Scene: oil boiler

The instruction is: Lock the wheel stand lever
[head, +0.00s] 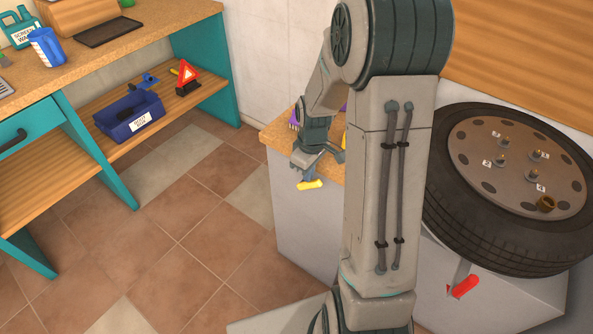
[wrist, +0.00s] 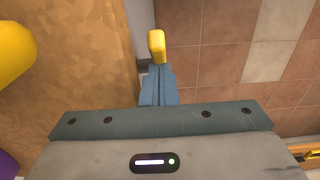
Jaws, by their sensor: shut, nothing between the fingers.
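A lever with a red handle (head: 464,287) sticks out from the front of the grey wheel stand (head: 520,300), below the tyre, in the head view. My gripper (head: 309,176) is well to the left of it, beyond my arm column, by the edge of a wood-topped cabinet. Its blue-grey fingers (wrist: 158,70) are shut together in the wrist view. A small yellow piece (head: 311,184) shows at the fingertips, also in the wrist view (wrist: 156,46); I cannot tell whether it touches them. The red lever is not in the wrist view.
A wheel with a black tyre (head: 455,225) lies on the stand. The wood-topped cabinet (head: 275,134) carries purple and yellow items, partly hidden by my arm. A workbench (head: 150,25) with a blue bin (head: 112,128) on its shelf stands left. Tiled floor (head: 190,225) between is clear.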

